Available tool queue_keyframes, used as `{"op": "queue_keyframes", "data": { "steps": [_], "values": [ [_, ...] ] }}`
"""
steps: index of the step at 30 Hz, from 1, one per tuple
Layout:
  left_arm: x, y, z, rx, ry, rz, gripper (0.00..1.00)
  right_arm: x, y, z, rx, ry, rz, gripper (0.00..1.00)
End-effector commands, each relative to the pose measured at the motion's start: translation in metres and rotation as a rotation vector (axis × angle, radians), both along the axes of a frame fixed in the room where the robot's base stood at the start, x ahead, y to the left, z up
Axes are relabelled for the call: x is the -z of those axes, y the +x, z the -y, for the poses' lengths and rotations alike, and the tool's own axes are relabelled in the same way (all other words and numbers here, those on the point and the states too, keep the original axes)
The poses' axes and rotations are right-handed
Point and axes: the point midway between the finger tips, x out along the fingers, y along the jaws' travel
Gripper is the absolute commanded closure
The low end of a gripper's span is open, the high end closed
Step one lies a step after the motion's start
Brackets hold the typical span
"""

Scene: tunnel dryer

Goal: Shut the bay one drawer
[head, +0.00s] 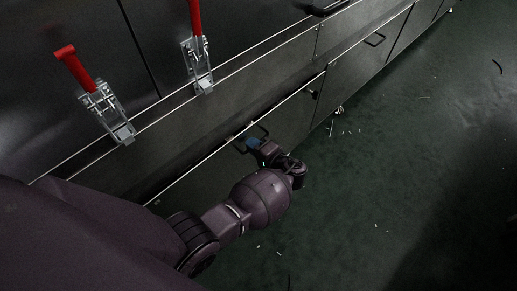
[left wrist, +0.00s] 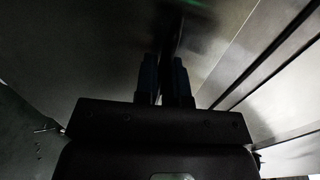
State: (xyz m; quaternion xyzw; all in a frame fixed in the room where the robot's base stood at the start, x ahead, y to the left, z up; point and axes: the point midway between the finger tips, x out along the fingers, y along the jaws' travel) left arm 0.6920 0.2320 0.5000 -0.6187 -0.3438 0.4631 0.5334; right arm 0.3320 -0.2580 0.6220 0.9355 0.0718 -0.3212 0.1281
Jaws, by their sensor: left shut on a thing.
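The drawer (head: 215,185) has a dark metal front low on the long cabinet, with a pale line along its top edge. Its front looks nearly in line with the neighbouring front; I cannot tell exactly how far it stands out. My left gripper (head: 253,143) is shut on the drawer's dark handle (head: 264,129), its blue fingertips at the bar. In the left wrist view the two fingers (left wrist: 165,80) close around the dark bar (left wrist: 169,30), and the drawer front lies beyond. My right gripper is not in view.
Two latches with red levers (head: 75,68) (head: 195,17) stand on the panel above. Another low front with a handle (head: 375,39) lies further along the cabinet. The green floor (head: 400,160) at the right is open, with small scattered debris.

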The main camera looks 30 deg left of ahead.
Motion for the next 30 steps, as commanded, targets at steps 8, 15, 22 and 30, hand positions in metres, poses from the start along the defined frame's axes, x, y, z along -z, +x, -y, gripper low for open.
{"op": "queue_keyframes", "data": {
  "steps": [8,15,22,30],
  "values": [
    [-0.002,0.008,-0.02,-0.001,0.004,0.002,1.0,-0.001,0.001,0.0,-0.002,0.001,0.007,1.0],
    [-0.002,0.008,-0.02,-0.001,0.005,0.004,0.69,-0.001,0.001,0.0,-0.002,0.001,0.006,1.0],
    [-0.003,0.008,-0.019,-0.002,0.004,0.004,0.66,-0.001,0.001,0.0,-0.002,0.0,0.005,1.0],
    [-0.007,0.002,-0.002,0.0,0.001,0.005,0.66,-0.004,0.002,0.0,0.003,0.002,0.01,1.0]
  ]
}}
